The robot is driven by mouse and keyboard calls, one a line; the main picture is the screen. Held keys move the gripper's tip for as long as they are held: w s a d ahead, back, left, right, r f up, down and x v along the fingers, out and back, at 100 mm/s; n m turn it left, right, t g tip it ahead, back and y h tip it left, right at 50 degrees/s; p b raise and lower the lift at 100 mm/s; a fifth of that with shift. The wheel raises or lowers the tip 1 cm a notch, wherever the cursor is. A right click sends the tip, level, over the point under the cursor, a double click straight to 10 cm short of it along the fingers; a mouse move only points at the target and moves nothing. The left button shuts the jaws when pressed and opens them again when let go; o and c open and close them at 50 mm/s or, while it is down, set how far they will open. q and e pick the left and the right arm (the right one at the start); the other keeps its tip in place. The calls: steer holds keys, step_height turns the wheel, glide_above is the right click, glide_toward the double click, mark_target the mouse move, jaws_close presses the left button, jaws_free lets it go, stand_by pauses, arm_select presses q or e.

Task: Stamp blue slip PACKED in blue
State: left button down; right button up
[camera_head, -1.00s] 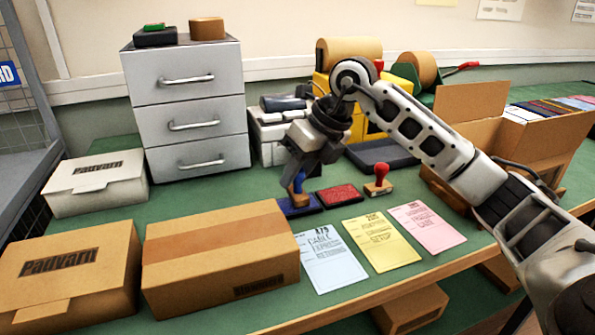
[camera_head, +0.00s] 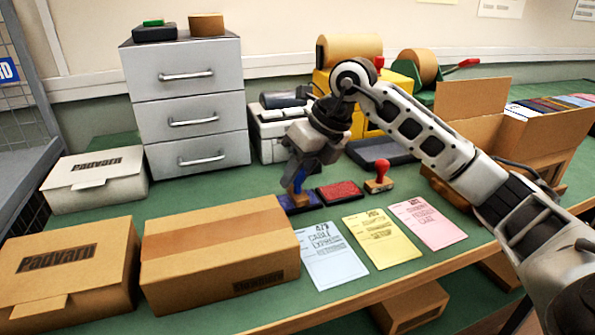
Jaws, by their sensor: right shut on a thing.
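The blue slip (camera_head: 330,262) lies on the green table at the front, with printed text and no blue stamp mark that I can make out. A blue-handled stamp (camera_head: 298,186) with a wooden base stands upright on the blue ink pad (camera_head: 312,202). My right gripper (camera_head: 301,172) is shut on its handle from above; the fingertips are partly hidden. The red ink pad (camera_head: 340,190) is just right of the blue one, and a red-handled stamp (camera_head: 381,172) stands beside it. My left gripper is not in view.
A yellow slip (camera_head: 382,240) and a pink slip (camera_head: 428,222) lie right of the blue slip. A taped carton (camera_head: 220,258) is close on its left. Grey drawers (camera_head: 190,110) stand at the back left, an open carton (camera_head: 480,140) at the right.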

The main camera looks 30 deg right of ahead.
steer(key=shift+f, duration=0.1)
stand_by(0.6)
steer(key=shift+r, duration=0.3)
steer(key=shift+r+p, duration=0.7)
steer(key=shift+p, duration=0.15)
step_height(320, 180, up, 2)
steer(key=shift+r+p, duration=0.1)
steer(key=shift+p, duration=0.8)
step_height(320, 180, up, 3)
steer(key=shift+f+p, duration=0.2)
steer(key=shift+p, duration=1)
steer(key=shift+r, duration=0.2)
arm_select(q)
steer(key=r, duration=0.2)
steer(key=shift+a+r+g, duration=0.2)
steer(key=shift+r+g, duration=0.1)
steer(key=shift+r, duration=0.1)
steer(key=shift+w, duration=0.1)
